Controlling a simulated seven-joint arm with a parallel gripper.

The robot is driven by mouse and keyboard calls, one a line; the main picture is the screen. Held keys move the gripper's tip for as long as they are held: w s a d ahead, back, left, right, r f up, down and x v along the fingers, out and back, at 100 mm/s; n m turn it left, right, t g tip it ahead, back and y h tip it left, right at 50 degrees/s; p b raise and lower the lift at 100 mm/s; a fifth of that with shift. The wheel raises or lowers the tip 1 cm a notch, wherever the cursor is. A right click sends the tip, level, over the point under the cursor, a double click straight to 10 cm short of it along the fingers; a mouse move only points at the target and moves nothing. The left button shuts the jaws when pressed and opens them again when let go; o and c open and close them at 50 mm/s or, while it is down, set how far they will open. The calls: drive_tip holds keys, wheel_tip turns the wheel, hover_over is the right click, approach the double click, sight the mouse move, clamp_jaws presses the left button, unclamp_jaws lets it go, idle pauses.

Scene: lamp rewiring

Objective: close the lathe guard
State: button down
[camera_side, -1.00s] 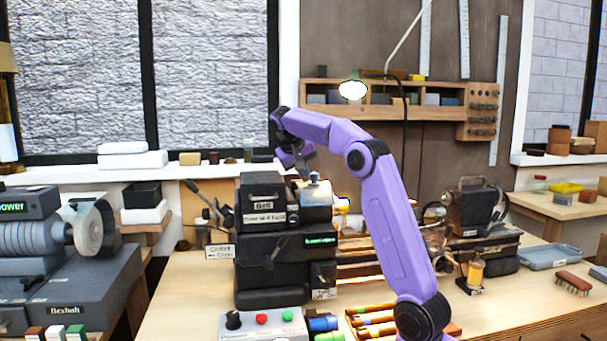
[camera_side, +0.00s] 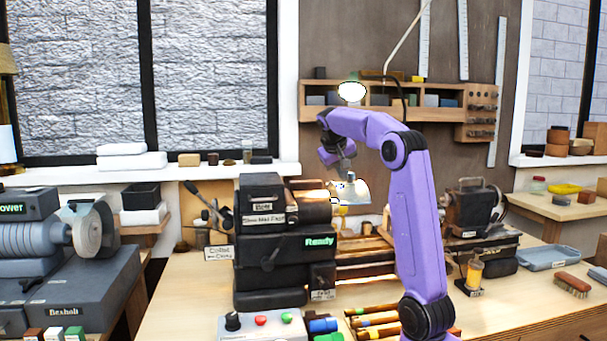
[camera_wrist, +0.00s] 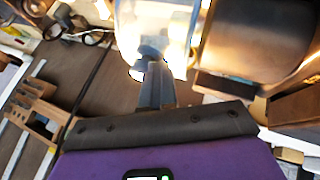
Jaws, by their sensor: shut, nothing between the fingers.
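The lathe (camera_side: 270,240) is a dark machine on the bench, and its headstock screen (camera_side: 320,241) reads "Ready" in green. The lathe guard (camera_side: 352,192) is a clear curved cover just right of the headstock, over the lit chuck area. It also fills the top middle of the wrist view (camera_wrist: 150,20), glossy and bright. My gripper (camera_side: 350,174) is just above the guard, pointing down. In the wrist view its dark fingers (camera_wrist: 155,80) are together and empty, overlapping the guard's lower edge. Whether they touch it I cannot tell.
A control box with coloured buttons (camera_side: 262,325) and wood-handled tools (camera_side: 375,320) lie in front of the lathe. The tailstock (camera_side: 473,208), an oil bottle (camera_side: 475,270) and a grey tray (camera_side: 548,257) are to the right. A lamp (camera_side: 352,91) hangs above.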

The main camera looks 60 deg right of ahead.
drive_tip(key=shift+s+d, duration=0.15)
drive_tip(key=shift+s, duration=0.05)
drive_tip(key=shift+w+a, duration=0.15)
drive_tip(key=shift+a, duration=0.15)
drive_tip(key=w+a+r, duration=0.1)
drive_tip(key=a+r, duration=0.7)
drive_tip(key=a, duration=0.1)
drive_tip(key=shift+a, duration=0.15)
drive_tip(key=s+a+f+n+t+y, duration=0.15)
drive_tip(key=a+f+n, duration=0.3)
drive_tip(key=a, duration=0.45)
drive_tip(key=s+a+f+n+y, duration=0.1)
drive_tip(key=a+f+n+y, duration=0.15)
drive_tip(key=a+f, duration=0.4)
drive_tip(key=s+a+f+n+y, duration=0.15)
drive_tip(key=a+f+n, duration=0.25)
drive_tip(key=a, duration=0.7)
drive_tip(key=s+a+f+n+g+y, duration=0.1)
drive_tip(key=s+a+f+n, duration=0.1)
drive_tip(key=s+f+n, duration=0.2)
drive_tip(key=s+a+f+n+g+y, duration=0.1)
drive_tip(key=s+f+n, duration=0.3)
drive_tip(key=s+f, duration=0.6)
drive_tip(key=s+a, duration=0.1)
drive_tip(key=s, duration=1)
drive_tip(key=shift+s+a+n, duration=0.3)
drive_tip(key=shift+n, duration=0.1)
